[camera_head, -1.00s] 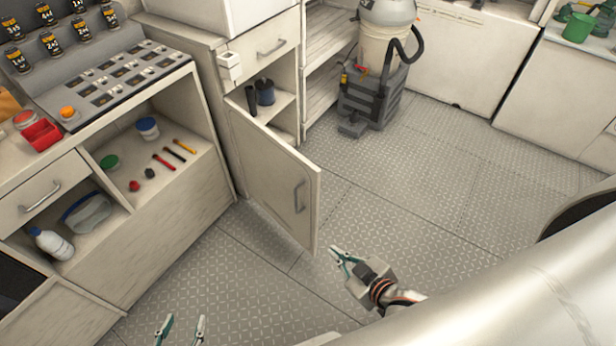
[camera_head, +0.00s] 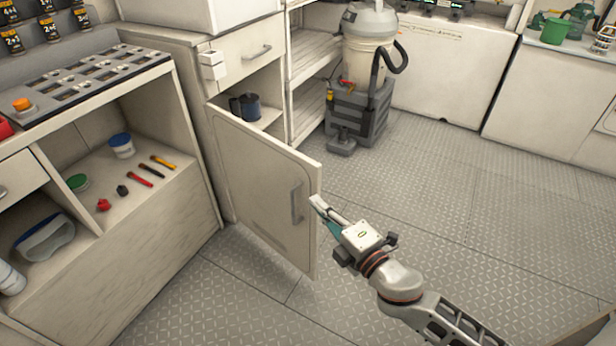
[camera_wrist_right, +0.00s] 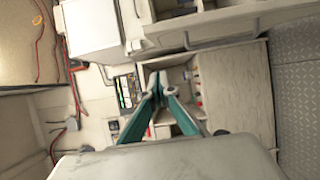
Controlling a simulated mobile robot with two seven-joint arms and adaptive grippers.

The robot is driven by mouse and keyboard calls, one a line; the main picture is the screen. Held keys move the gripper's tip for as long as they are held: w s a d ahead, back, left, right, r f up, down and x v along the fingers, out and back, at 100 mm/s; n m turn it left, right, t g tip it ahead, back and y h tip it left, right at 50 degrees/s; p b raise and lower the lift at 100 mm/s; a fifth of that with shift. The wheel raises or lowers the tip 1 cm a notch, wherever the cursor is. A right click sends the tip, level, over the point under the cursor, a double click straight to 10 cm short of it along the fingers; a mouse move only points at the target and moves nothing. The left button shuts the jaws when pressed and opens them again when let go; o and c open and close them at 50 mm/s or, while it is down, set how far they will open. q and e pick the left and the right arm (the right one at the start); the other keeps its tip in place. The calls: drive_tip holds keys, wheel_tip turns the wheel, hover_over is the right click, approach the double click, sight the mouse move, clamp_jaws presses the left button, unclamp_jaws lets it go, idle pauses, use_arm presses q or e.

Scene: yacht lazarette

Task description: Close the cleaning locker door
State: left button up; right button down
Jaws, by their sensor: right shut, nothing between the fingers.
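The cleaning locker door (camera_head: 262,188) stands wide open in the head view, swung out from the locker toward the walkway, with its handle (camera_head: 297,203) near the free edge. Inside the locker (camera_head: 270,108) a dark mug-like item (camera_head: 246,106) stands on a shelf. My right gripper (camera_head: 318,205) is shut and empty, at the door's free edge; I cannot tell whether it touches. In the right wrist view its teal fingers (camera_wrist_right: 160,88) come together at the tips. My left gripper is out of view.
An open-shelved workbench (camera_head: 160,235) with small tools and tubs is at the left. The patterned floor (camera_head: 450,190) at the right is clear.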

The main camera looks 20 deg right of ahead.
sight(309, 175)
drive_tip(key=w, duration=0.6)
drive_tip(key=w+d+b, duration=0.1)
drive_tip(key=w, duration=0.3)
drive_tip(key=shift+f, duration=0.15)
drive_tip(key=shift+d, duration=0.25)
drive_tip(key=shift+w+d, duration=0.15)
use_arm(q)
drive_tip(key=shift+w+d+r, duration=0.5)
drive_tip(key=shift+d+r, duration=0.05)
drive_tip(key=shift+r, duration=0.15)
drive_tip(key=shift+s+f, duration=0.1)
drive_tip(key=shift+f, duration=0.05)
use_arm(e)
drive_tip(key=shift+d, duration=0.1)
